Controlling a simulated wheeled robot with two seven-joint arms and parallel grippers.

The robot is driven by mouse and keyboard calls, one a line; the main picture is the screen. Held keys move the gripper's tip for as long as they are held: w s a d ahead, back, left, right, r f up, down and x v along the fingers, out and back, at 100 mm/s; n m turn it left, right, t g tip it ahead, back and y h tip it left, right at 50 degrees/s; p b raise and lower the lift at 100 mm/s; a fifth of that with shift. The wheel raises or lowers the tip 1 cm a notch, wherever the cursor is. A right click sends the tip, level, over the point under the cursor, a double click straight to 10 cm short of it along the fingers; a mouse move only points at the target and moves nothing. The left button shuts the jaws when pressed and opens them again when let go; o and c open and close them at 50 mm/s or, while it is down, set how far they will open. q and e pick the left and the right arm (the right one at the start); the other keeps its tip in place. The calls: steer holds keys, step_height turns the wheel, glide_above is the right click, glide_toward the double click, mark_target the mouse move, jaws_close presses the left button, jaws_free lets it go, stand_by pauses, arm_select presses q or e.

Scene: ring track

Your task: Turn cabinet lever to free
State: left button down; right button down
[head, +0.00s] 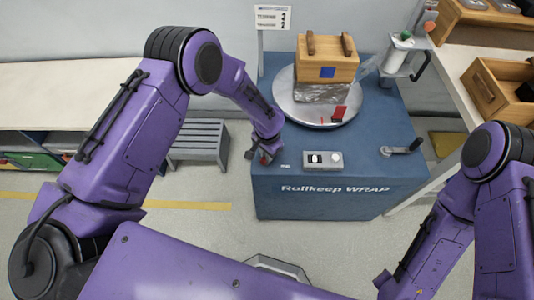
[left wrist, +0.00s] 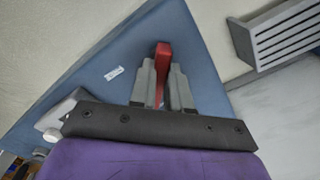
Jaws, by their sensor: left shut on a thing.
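The blue cabinet (head: 265,190) marked "Rollkeep WRAP" stands in front of me. My left gripper (head: 262,156) is at the left front corner of its top. In the left wrist view, the gripper (left wrist: 163,88) is shut on a red lever (left wrist: 163,58), whose red end sticks out past the grey fingers. In the head view only a little red shows there, as the gripper hides the lever. Its pivot is hidden. A small white label (left wrist: 114,73) lies on the blue top beside it.
A grey control box (head: 322,160) and a dark crank handle (head: 402,148) sit on the cabinet top. A turntable (head: 287,108) bears a wooden box (head: 312,67) and a red piece (head: 339,113). A grey slatted stool (head: 200,142) stands left of the cabinet.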

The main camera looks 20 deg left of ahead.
arm_select(q)
steer(key=m, duration=0.4)
steer(key=shift+m, duration=0.3)
steer(key=shift+s+d+m, duration=0.1)
steer(key=shift+m, duration=2.1)
steer(key=c, duration=1.1)
jaws_free()
step_height(320, 180, up, 11)
steer(key=shift+f+b, duration=0.2)
steer(key=shift+b, duration=0.35)
